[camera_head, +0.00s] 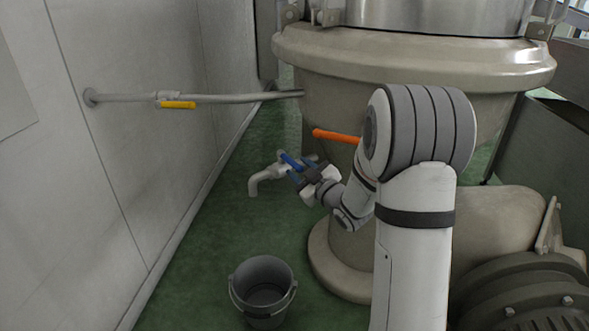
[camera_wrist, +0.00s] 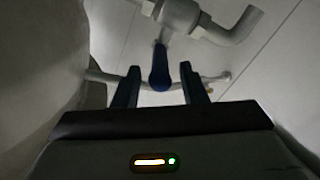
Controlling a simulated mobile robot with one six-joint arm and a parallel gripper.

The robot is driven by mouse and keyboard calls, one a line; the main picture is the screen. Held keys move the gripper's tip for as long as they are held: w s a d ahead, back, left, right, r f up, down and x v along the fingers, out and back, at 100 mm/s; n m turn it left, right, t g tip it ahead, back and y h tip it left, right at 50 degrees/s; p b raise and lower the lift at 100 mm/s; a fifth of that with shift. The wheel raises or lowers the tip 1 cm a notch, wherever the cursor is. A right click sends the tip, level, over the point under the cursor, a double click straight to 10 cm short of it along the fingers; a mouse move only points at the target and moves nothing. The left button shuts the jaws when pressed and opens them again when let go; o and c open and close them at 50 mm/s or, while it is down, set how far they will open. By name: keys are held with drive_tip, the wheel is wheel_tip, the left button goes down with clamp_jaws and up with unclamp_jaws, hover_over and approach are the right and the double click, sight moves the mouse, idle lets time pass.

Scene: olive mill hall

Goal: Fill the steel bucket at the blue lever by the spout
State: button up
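The grey steel bucket (camera_head: 262,312) stands upright on the green floor, with its inside dark and no water visible in it. The grey spout (camera_head: 255,184) bends down above it in the picture; I cannot tell whether the bucket is directly beneath. The blue lever (camera_head: 289,161) is at the valve beside my gripper (camera_head: 303,172). In the wrist view the blue lever (camera_wrist: 160,70) hangs from the valve between the two spread fingers of my gripper (camera_wrist: 161,82), with gaps on both sides. The spout (camera_wrist: 242,26) shows at upper right there. No flow is visible.
A yellow lever (camera_head: 178,105) sits on a wall pipe (camera_head: 125,97) at left. An orange lever (camera_head: 335,136) sticks out from the large beige vessel (camera_head: 330,60). A motor (camera_head: 530,300) stands at lower right. The floor around the bucket is clear.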

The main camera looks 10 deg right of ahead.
sight(291, 162)
drive_tip(key=shift+x, duration=1.1)
drive_tip(key=shift+c, duration=0.2)
clamp_jaws()
